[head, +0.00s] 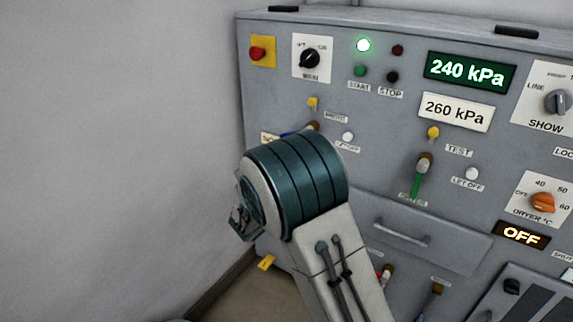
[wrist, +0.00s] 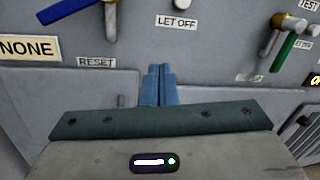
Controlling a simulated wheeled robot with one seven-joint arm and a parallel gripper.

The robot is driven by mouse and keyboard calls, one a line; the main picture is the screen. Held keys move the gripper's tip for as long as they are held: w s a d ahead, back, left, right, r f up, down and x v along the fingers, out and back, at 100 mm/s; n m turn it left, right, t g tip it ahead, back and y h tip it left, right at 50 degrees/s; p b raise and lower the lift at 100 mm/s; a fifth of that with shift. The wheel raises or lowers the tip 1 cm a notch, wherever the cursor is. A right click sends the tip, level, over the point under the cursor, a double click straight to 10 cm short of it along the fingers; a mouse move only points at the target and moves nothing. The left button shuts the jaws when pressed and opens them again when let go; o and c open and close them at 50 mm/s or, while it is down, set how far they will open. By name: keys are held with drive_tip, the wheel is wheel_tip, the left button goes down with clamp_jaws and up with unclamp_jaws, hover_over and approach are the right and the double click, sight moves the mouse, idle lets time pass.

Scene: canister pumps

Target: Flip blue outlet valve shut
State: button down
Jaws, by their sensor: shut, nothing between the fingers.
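The blue outlet valve's lever (wrist: 68,9) shows at the top left of the wrist view, cut by the frame edge. It runs out to the left from its pivot, nearly level and a little downward. In the head view only a sliver of the blue lever (head: 291,133) and its brass body (head: 313,126) show above my arm. My gripper (wrist: 160,72) is shut and empty, with its fingers together below and to the right of the blue lever, apart from it. In the head view my arm hides the gripper.
A green valve lever (head: 416,187) hangs down to the right; it also shows in the wrist view (wrist: 283,53). A LET OFF button (wrist: 176,19) sits above my fingers. A NONE plate (wrist: 28,48) and a RESET label (wrist: 97,62) lie left. A drawer handle (head: 401,231) juts out.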

sight(285, 134)
drive_tip(key=w+a+f+n+t+y+b, duration=0.25)
drive_tip(key=a+f+n+t, duration=0.2)
drive_tip(key=a, duration=0.35)
drive_tip(key=w+d+r+n+b, duration=0.1)
drive_tip(key=w+d+r, duration=0.2)
drive_tip(key=w+r, duration=0.3)
drive_tip(key=shift+w, duration=1.8)
drive_tip(key=shift+r+y, duration=0.1)
drive_tip(key=shift+y, duration=0.15)
drive_tip(key=r+m, duration=0.1)
drive_tip(key=m, duration=0.1)
drive_tip(key=a+r+m+h, duration=0.1)
drive_tip(key=m, duration=0.1)
drive_tip(key=w+r+m+g+h, duration=0.1)
drive_tip(key=m, duration=0.1)
drive_tip(key=shift+a+m+b, duration=0.35)
drive_tip(key=shift+a+b, duration=0.05)
drive_tip(key=shift+f, duration=0.1)
